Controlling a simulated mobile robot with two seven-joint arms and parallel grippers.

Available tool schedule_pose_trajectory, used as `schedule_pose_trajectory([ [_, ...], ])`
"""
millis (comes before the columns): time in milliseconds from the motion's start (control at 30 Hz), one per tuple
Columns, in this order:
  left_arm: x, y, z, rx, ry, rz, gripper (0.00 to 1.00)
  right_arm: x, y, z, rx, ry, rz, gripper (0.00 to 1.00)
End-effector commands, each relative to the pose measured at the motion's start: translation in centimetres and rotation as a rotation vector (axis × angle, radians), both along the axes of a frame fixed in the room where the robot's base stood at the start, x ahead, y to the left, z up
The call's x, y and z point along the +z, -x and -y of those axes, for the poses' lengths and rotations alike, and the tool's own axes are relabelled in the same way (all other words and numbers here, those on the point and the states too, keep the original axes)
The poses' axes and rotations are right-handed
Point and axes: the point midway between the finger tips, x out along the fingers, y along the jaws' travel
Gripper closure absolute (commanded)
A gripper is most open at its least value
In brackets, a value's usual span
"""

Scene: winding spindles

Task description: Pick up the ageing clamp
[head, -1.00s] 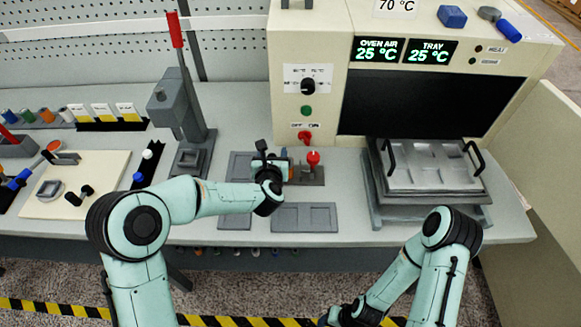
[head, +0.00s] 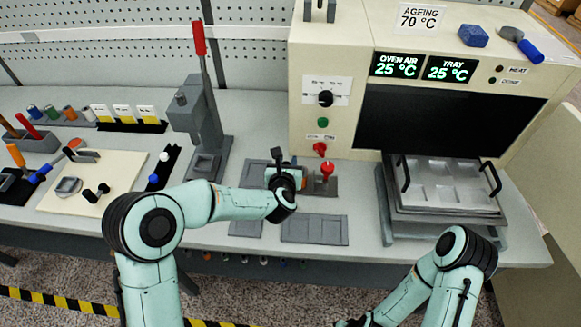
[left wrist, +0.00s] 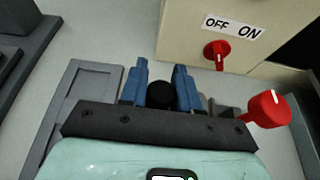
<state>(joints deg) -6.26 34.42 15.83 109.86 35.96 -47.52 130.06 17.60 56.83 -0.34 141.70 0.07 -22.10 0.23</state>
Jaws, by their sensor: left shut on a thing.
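My left gripper (head: 298,177) is low over the bench, beside a small grey stand with a red knob (head: 327,169). In the left wrist view, the blue fingers (left wrist: 160,88) are shut around a dark round piece (left wrist: 162,96), which looks like part of the ageing clamp. The rest of the clamp is hidden by the fingers and gripper body. The red knob (left wrist: 268,108) is close to the right of the fingers there. I cannot tell whether the held piece is clear of the bench. My right gripper (head: 355,322) is low at the bottom edge, mostly cut off.
The oven (head: 340,70) stands behind, with a red switch (head: 320,149). A metal tray (head: 445,185) sits to the right. Flat grey plates (head: 314,229) lie in front. A lever press (head: 205,120) stands at the left. The front right bench strip is clear.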

Motion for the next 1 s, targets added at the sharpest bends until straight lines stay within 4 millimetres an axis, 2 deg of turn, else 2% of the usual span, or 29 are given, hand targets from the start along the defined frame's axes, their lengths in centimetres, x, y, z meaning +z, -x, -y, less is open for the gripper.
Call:
schedule_pose_trajectory([
  [167, 2.8, -0.1, 0.0, 0.0, 0.003, 0.01, 1.0, 0.1, 0.0, 0.0, 0.0, 0.0, 0.001, 0.44],
  [267, 5.3, -0.1, 0.1, 0.001, 0.004, 0.013, 1.0, 0.3, -0.2, 0.0, 0.0, 0.0, 0.002, 0.44],
  [500, 12.5, -0.2, 0.1, 0.0, 0.005, 0.014, 1.0, 1.5, -1.2, 0.0, -0.001, 0.001, 0.014, 0.44],
  [700, 17.0, -0.2, 0.1, -0.001, 0.004, 0.012, 1.0, 2.8, -2.4, 0.0, 0.0, 0.001, 0.028, 0.44],
  [833, 18.7, -0.1, 0.1, 0.0, 0.002, 0.009, 1.0, 3.3, -2.9, 0.0, 0.0, 0.0, 0.033, 0.44],
  [1000, 19.6, 0.0, 0.1, -0.001, 0.003, 0.006, 1.0, 3.5, -3.2, 0.0, 0.0, 0.0, 0.036, 0.44],
])
